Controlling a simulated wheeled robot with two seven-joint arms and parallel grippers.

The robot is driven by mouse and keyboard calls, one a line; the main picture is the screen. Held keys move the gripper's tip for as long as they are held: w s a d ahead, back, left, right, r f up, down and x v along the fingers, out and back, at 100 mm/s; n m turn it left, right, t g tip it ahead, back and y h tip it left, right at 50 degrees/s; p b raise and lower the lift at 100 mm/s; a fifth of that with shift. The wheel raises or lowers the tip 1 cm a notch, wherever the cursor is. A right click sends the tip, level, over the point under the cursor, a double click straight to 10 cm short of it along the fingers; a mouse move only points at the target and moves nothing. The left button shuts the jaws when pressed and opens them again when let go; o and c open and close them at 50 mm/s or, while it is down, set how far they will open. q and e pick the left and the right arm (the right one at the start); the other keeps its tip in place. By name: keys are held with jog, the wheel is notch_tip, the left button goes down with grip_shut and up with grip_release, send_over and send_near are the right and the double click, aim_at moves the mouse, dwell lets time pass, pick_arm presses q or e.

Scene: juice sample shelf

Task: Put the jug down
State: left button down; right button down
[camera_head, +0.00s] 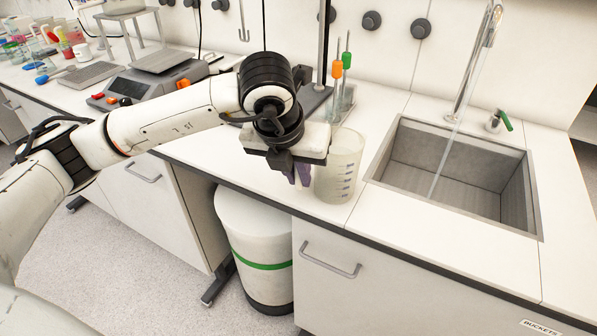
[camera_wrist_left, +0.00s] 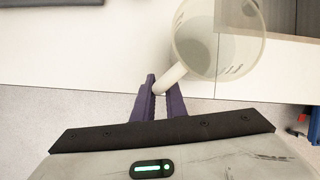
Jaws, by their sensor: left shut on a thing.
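The jug (camera_head: 341,168) is a translucent white plastic vessel with blue graduation marks. In the head view it is upright at the counter's front edge, left of the sink; I cannot tell whether its base touches the counter. My left gripper (camera_head: 303,174) is at the jug's left side, with purple fingers pointing down. In the wrist view the jug (camera_wrist_left: 232,66) is seen from above with its handle (camera_wrist_left: 172,76) towards me. The left gripper's fingers (camera_wrist_left: 159,92) are shut on that handle. My right gripper is not in view.
The counter (camera_head: 300,205) has bare room left of the jug. A steel sink (camera_head: 450,175) with a running tap (camera_head: 470,65) is to the right. Orange- and green-handled tools (camera_head: 341,62) stand behind the jug. A white bin (camera_head: 255,240) stands below; a balance (camera_head: 140,85) sits left.

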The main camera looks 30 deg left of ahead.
pick_arm(q)
jog(key=c, duration=1.8)
grip_release()
jog(key=shift+r, duration=0.1)
jog(key=v, duration=1.2)
